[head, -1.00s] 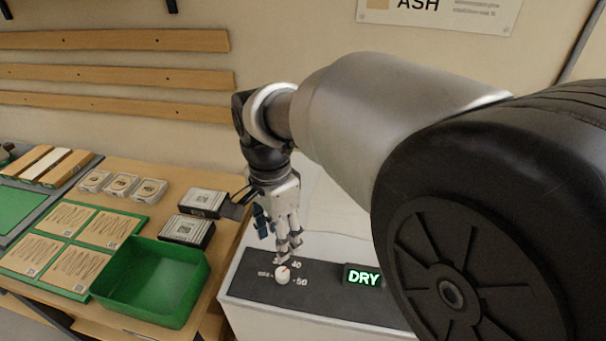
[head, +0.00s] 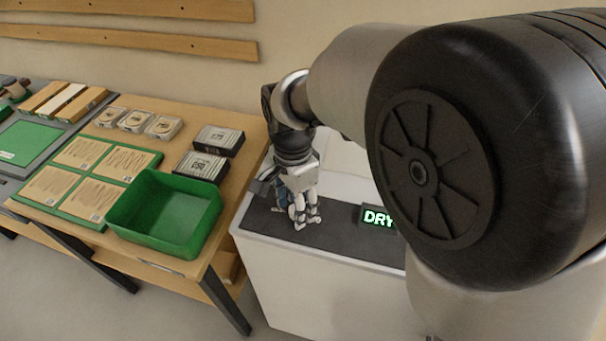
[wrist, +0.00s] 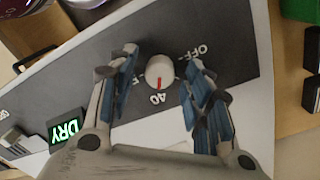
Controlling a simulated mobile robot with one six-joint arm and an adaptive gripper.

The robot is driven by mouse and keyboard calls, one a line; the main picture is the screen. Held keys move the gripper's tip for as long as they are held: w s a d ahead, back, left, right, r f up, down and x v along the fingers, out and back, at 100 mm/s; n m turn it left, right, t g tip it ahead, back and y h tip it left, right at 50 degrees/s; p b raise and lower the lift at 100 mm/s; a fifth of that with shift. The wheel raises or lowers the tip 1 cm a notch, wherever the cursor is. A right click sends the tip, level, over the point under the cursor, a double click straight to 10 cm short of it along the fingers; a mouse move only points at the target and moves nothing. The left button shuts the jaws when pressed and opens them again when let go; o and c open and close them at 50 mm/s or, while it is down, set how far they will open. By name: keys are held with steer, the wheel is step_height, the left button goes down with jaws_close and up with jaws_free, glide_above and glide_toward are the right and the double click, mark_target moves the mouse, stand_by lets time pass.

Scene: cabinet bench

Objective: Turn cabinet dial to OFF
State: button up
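The white cabinet dial (wrist: 159,70) sits on a dark panel (wrist: 220,30) in the wrist view. Its red pointer mark faces the "40" label (wrist: 157,98). The "OFF" label (wrist: 190,52) is on the panel to the dial's upper right. My gripper (wrist: 160,88) is open, with one blue-padded finger on each side of the dial and visible gaps between pads and dial. In the head view my gripper (head: 304,222) is down at the panel and hides the dial.
A lit green "DRY" display (head: 378,217) stands on the panel to the right of my gripper. A green bin (head: 165,215), dark boxes (head: 203,165) and a green board (head: 88,177) are on the wooden bench to the left.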

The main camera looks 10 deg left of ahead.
steer(key=c, duration=1.1)
steer(key=shift+o, duration=0.2)
steer(key=shift+r+n+p, duration=0.1)
steer(key=shift+n+p, duration=0.2)
steer(key=n+p, duration=0.2)
steer(key=n, duration=0.2)
steer(key=shift+n+p, duration=0.3)
steer(key=shift+p, duration=0.1)
steer(key=n+p, duration=0.2)
steer(key=n, duration=0.3)
steer(key=n+p, duration=0.2)
steer(key=n, duration=0.5)
steer(key=shift+n+p, duration=0.3)
steer(key=shift+p, duration=0.1)
steer(key=n+p, duration=0.1)
steer(key=n, duration=0.4)
steer(key=shift+n, duration=0.4)
steer(key=shift+n+p, duration=0.3)
